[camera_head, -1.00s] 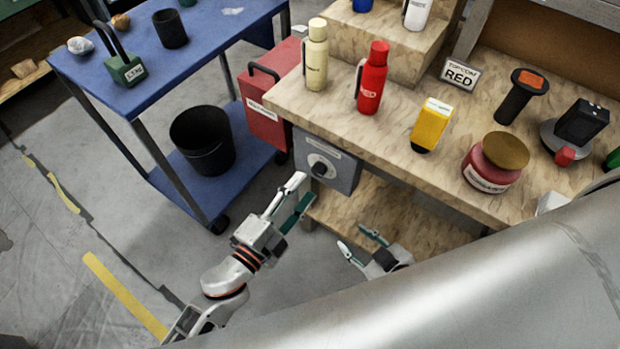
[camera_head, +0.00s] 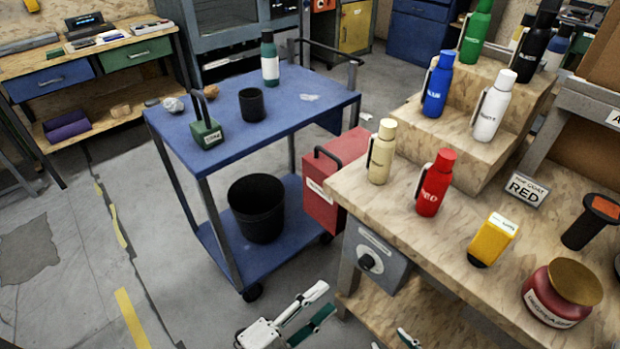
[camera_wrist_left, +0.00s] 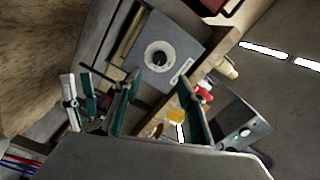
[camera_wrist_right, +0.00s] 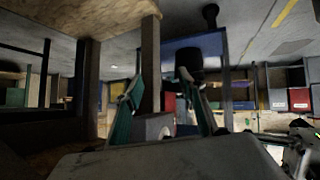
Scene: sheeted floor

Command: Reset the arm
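My left gripper (camera_head: 324,299) is at the bottom middle of the head view, in front of the workbench. Its two green-padded fingers are apart with nothing between them; they also show spread in the left wrist view (camera_wrist_left: 163,104). My right gripper (camera_head: 404,342) is mostly cut off by the bottom edge of the head view, to the right of the left one. In the right wrist view its fingers (camera_wrist_right: 162,100) are spread and hold nothing. Most of both arms lies outside the head view.
The blue cart (camera_head: 185,140) stands left, with open floor beyond.

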